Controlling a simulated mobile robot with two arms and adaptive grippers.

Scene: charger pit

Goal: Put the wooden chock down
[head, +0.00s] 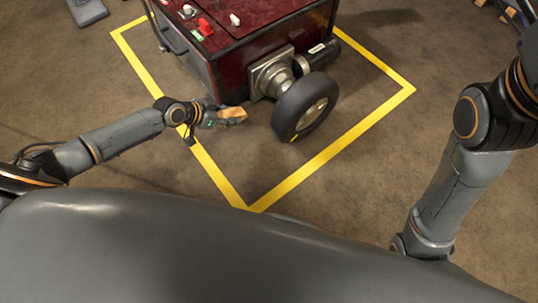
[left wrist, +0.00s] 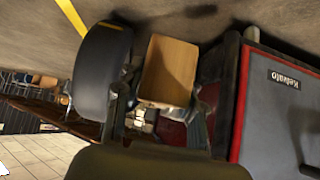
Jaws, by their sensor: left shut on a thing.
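The wooden chock (head: 233,114) is a tan block held at the end of my left arm, and it also shows large in the left wrist view (left wrist: 168,72). My left gripper (head: 221,118) is shut on it, beside the black wheel (head: 303,107) of the red machine. In the head view the chock is left of the wheel, with a gap between them. I cannot tell its exact height above the floor. My right arm comes in at the right, but its gripper is out of view.
The red machine (head: 238,24) stands inside a yellow floor outline (head: 213,176). The wheel's hub and axle stick out from its side. Brown floor inside the outline in front of the wheel is clear. A grey object (head: 87,10) lies at the top left.

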